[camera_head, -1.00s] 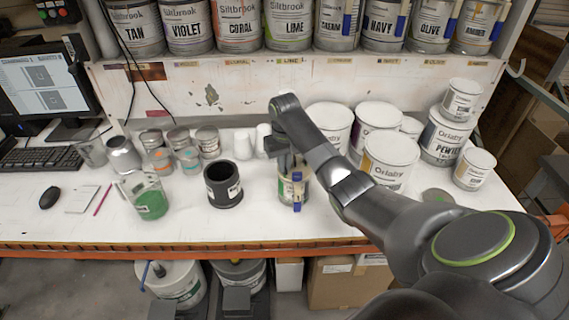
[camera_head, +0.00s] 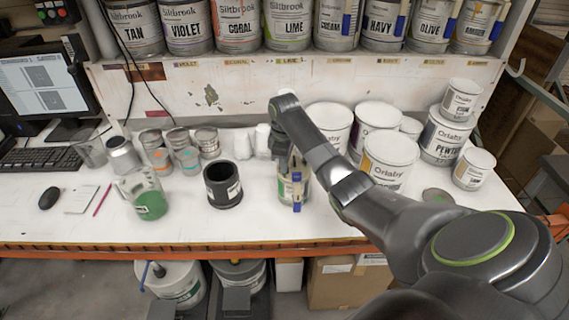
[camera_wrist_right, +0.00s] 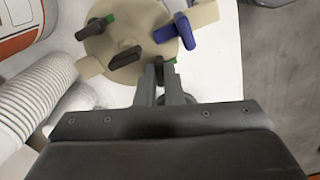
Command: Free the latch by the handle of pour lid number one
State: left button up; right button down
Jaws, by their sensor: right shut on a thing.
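The can with the pour lid (camera_head: 294,190) stands near the front of the bench, partly behind my right gripper (camera_head: 288,168). In the right wrist view the lid (camera_wrist_right: 145,28) is round and beige, with a dark raised handle (camera_wrist_right: 125,57), a blue part (camera_wrist_right: 180,36) across its right side and a dark latch with a green tip (camera_wrist_right: 95,26) at upper left. My right gripper (camera_wrist_right: 160,72) is shut on another dark latch (camera_wrist_right: 171,68) with a green tip at the lid's near edge. The fingers hide most of that latch. My left gripper is not in view.
A black cup (camera_head: 223,185) stands left of the can, and a jug with green contents (camera_head: 149,200) farther left. White Orlaby cans (camera_head: 390,160) crowd the right. The bench's front edge (camera_head: 200,246) is near.

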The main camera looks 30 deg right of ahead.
jog(key=shift+n, duration=1.2)
jog(key=shift+f, duration=0.1)
jog(key=shift+a, duration=0.1)
jog(key=c, duration=1.8)
grip_release()
